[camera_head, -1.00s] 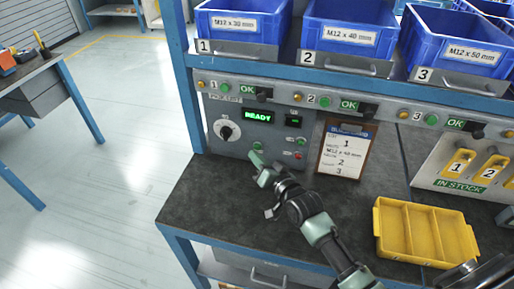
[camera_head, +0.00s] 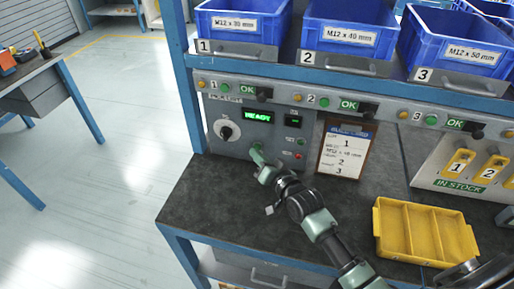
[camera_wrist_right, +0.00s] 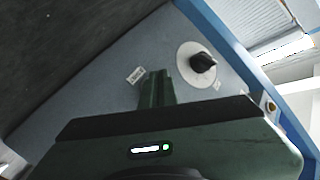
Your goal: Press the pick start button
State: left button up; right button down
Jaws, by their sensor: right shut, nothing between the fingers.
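The grey control panel (camera_head: 213,138) stands at the back left of the bench, with a green READY display (camera_head: 258,116) and a black knob (camera_head: 226,132). My right gripper (camera_head: 257,154) is shut and empty, its fingertips at the lower middle of the panel, over the spot of a green button. The fingers hide most of that button, and I cannot tell whether they touch it. In the right wrist view the shut fingers (camera_wrist_right: 157,84) point at the panel face, left of the knob (camera_wrist_right: 203,62); the button is hidden there. My left gripper is not in view.
A clipboard (camera_head: 343,148) stands right of the panel. A yellow divided tray (camera_head: 405,255) lies on the dark bench top (camera_head: 215,195). Blue bins (camera_head: 243,22) sit on the shelf above a row of OK lamps.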

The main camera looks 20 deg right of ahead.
jog(key=shift+w+d, duration=0.2)
jog(key=shift+w, duration=0.05)
dwell(0.6)
jog(key=shift+s+a+r+p, duration=0.15)
jog(key=shift+s+a+p, duration=0.2)
jog(key=shift+s+p, duration=0.15)
jog(key=shift+s+a, duration=0.1)
jog(key=shift+s, duration=0.05)
jog(key=s+a+p, duration=0.1)
jog(key=s+p, duration=0.1)
jog(key=shift+s+a, duration=0.3)
jog(key=shift+a, duration=0.1)
jog(key=shift+s+a+p, duration=0.5)
jog(key=shift+s+p, duration=0.05)
jog(key=shift+s, duration=0.25)
